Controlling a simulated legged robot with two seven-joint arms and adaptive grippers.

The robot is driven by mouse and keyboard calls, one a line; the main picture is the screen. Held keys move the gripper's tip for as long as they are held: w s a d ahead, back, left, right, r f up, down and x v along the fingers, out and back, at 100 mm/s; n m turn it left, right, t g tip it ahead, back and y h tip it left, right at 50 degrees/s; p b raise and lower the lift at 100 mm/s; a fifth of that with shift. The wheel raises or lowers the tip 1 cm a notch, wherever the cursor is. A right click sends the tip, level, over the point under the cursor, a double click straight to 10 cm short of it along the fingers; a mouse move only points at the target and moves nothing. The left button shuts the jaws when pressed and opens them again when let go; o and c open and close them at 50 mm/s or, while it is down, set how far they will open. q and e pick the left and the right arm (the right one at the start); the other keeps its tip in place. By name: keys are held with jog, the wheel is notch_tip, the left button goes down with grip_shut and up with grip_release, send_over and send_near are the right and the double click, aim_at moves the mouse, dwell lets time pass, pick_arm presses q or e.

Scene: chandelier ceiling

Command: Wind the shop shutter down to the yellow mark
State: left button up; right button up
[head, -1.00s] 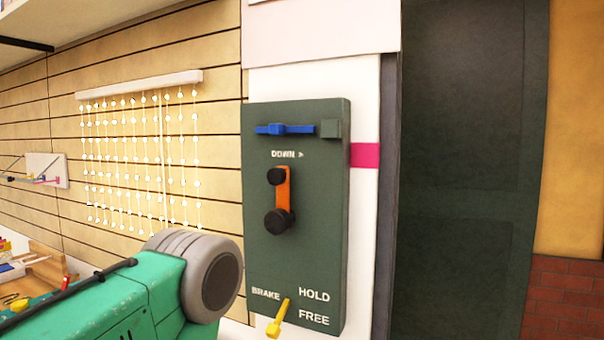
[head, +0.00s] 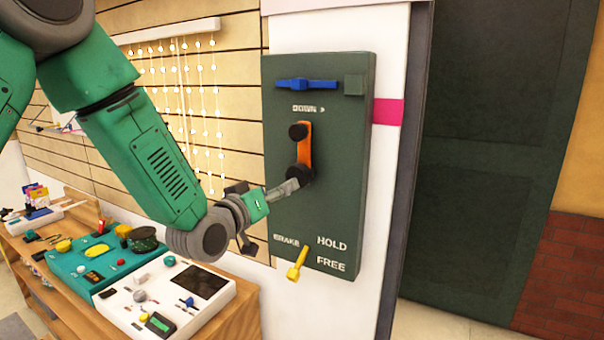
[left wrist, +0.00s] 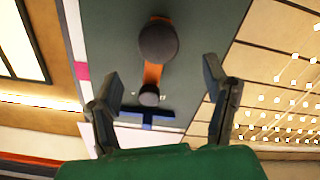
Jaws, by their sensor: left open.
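A dark green winding panel (head: 335,205) on a white post carries an orange crank (head: 305,143) with a black knob at each end. The crank hangs roughly straight down below the word DOWN. A yellow brake lever (head: 297,264) slants down and left beside HOLD and FREE. My left gripper (head: 296,184) is at the crank's lower knob. In the left wrist view my left gripper (left wrist: 162,78) is open, its fingers apart on either side of the crank line; the larger black knob (left wrist: 157,42) shows between and beyond the tips. I see no yellow mark. My right gripper is not in view.
A blue lever (head: 305,84) and a pink band (head: 388,111) sit near the panel's top. A dark green shutter or door (head: 480,150) stands to the right. A wooden bench (head: 235,320) with several small devices is at lower left. Lit bead strings hang behind my arm.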

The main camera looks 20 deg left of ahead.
aim_at(302, 174)
pick_arm(q)
jog(key=w, duration=0.8)
jog(key=w+d, duration=0.1)
jog(key=w, duration=0.2)
jog(key=shift+w, duration=0.4)
